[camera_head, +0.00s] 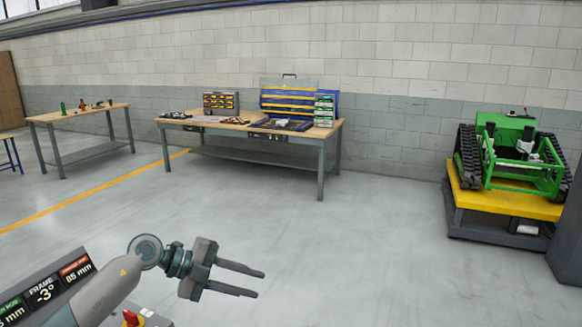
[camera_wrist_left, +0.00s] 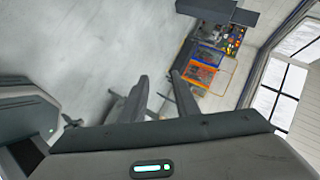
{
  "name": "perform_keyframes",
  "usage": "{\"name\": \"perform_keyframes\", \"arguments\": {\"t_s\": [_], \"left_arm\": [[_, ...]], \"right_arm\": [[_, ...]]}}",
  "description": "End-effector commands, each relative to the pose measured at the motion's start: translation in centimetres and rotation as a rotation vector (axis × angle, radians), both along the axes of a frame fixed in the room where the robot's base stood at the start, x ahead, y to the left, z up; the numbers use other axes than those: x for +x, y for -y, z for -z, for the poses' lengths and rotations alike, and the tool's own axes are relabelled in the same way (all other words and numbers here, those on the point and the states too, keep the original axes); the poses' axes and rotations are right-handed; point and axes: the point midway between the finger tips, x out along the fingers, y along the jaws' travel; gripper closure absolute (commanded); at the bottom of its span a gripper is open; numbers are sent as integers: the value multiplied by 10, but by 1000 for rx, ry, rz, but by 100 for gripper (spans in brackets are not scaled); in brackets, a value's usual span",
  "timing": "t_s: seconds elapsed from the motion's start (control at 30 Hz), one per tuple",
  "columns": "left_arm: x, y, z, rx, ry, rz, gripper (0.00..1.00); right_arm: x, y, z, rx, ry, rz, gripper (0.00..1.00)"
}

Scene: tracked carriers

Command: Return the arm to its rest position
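My left arm comes in from the bottom left in the head view. Its gripper (camera_head: 250,281) is held out over the grey floor, well short of the benches. The two fingers are parallel with a clear gap between them and nothing in it. In the left wrist view the fingers (camera_wrist_left: 158,98) are also apart and empty, with floor behind them. My right gripper is not in either view.
A workbench (camera_head: 330,128) with tool cases and trays stands against the wall, with a smaller bench (camera_head: 70,115) to its left. A green tracked carrier (camera_head: 525,160) sits on a yellow platform (camera_head: 510,203) at right. The floor between is clear.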

Motion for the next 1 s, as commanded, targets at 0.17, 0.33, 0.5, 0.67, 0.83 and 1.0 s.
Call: {"name": "perform_keyframes", "arguments": {"t_s": [0.17, 0.33, 0.5, 0.67, 0.83, 1.0], "left_arm": [[-24, 53, -29, -367, 83, -49, 72], [-33, 60, -59, -672, 123, -209, 72], [-34, 33, -69, -910, 112, -458, 72], [-34, -11, -49, -1050, 51, -755, 72], [-48, -64, 5, -1090, -70, -1099, 72], [-87, -107, 82, -1015, -250, -1436, 72]], "right_arm": [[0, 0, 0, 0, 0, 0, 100], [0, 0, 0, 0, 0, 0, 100], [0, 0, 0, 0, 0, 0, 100], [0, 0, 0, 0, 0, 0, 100], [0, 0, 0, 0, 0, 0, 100], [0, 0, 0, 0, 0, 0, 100]]}}
